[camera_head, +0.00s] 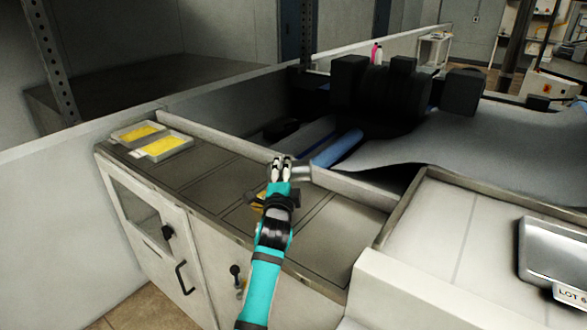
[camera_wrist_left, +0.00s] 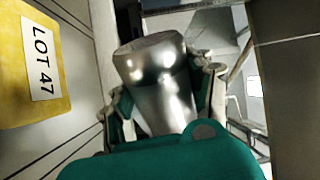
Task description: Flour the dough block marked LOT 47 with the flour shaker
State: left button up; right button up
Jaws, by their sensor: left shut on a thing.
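The flour shaker (camera_wrist_left: 158,75) is a shiny metal cup shape, held between the fingers of my left gripper (camera_wrist_left: 165,100). In the head view the left gripper (camera_head: 281,163) is above the steel counter, and a little of the shaker (camera_head: 301,172) shows to its right. The exact tilt of the shaker is hard to tell. The yellow dough block marked LOT 47 (camera_wrist_left: 32,65) lies left of the shaker in the left wrist view, apart from it. In the head view a yellow edge (camera_head: 257,208) shows beside my left wrist, mostly hidden by the arm. My right gripper is not in view.
Two trays with yellow slabs (camera_head: 160,147) sit at the counter's left end. A metal tray (camera_head: 553,258) with a partly cut-off LOT label is at the right. A blue roller (camera_head: 338,148) and dark machine parts (camera_head: 380,90) stand behind. The steel counter (camera_head: 205,180) has free room.

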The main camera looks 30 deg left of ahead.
pick_arm(q)
jog(key=shift+s+a, duration=0.25)
jog(key=shift+a, duration=0.3)
jog(key=shift+s+a, duration=0.25)
jog(key=shift+a, duration=0.25)
jog(key=shift+w+d, duration=0.35)
jog(key=shift+d, duration=0.3)
jog(key=d, duration=0.1)
jog(key=w+d+b, duration=0.1)
jog(key=d, duration=0.1)
jog(key=shift+w+d, duration=0.1)
jog(key=shift+w, duration=0.05)
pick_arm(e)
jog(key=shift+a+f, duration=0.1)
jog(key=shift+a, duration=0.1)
pick_arm(q)
jog(key=shift+a+r, duration=0.1)
jog(key=shift+a, duration=0.1)
jog(key=a+p, duration=0.1)
jog(key=s+a, duration=0.1)
jog(key=a+p, duration=0.1)
jog(key=shift+s+a+p, duration=0.3)
jog(key=shift+s, duration=0.05)
jog(key=shift+s+a, duration=0.15)
jog(key=shift+a, duration=0.1)
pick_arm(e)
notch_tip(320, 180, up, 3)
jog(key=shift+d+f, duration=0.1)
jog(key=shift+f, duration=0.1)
